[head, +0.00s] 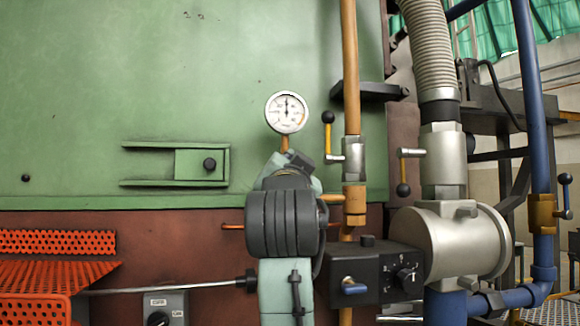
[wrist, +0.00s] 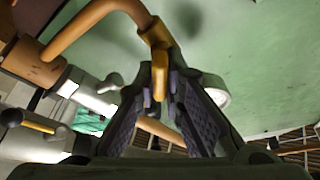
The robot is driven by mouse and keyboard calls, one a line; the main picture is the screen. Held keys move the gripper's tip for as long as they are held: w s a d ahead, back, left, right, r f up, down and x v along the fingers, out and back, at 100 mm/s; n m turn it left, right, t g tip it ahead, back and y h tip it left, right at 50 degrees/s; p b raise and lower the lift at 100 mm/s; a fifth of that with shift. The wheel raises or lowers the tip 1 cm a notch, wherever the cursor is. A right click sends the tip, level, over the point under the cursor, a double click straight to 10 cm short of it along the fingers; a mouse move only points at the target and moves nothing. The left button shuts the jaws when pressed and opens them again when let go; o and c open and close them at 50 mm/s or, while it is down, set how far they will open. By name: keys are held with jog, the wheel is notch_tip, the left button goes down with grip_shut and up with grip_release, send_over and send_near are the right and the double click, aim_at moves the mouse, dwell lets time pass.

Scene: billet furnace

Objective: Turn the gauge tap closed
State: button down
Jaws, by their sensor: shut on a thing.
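The round white gauge (head: 287,112) stands on a short copper-coloured stem, and its rim also shows in the wrist view (wrist: 216,90). The gauge tap has a brass body (wrist: 155,35) at the end of a bent copper pipe (wrist: 100,18), with a yellow handle (wrist: 160,78). My gripper (wrist: 161,92) is shut on this handle, one dark ridged finger on each side. In the head view my arm and wrist hide the tap and the fingertips, just below the gauge.
A lever with a black knob (head: 328,117) stands close right of the gauge on the vertical copper pipe (head: 350,70). A black control box (head: 372,273) and a silver cylindrical housing (head: 455,240) lie lower right. The green furnace wall (head: 130,80) is close behind.

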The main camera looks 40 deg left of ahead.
jog(key=m+h, duration=0.1)
jog(key=m, duration=0.2)
jog(key=m+h, duration=0.2)
jog(key=m, duration=0.2)
jog(key=m+h, duration=0.1)
jog(key=m, duration=0.2)
jog(key=m+g+h, duration=0.1)
jog(key=m, duration=0.1)
jog(key=shift+d+f+m, duration=0.1)
jog(key=shift+f+m, duration=0.1)
jog(key=shift+m, duration=0.2)
jog(key=shift+w, duration=0.1)
jog(key=c, duration=1.7)
grip_release()
jog(key=v, duration=1.2)
jog(key=shift+r, duration=0.2)
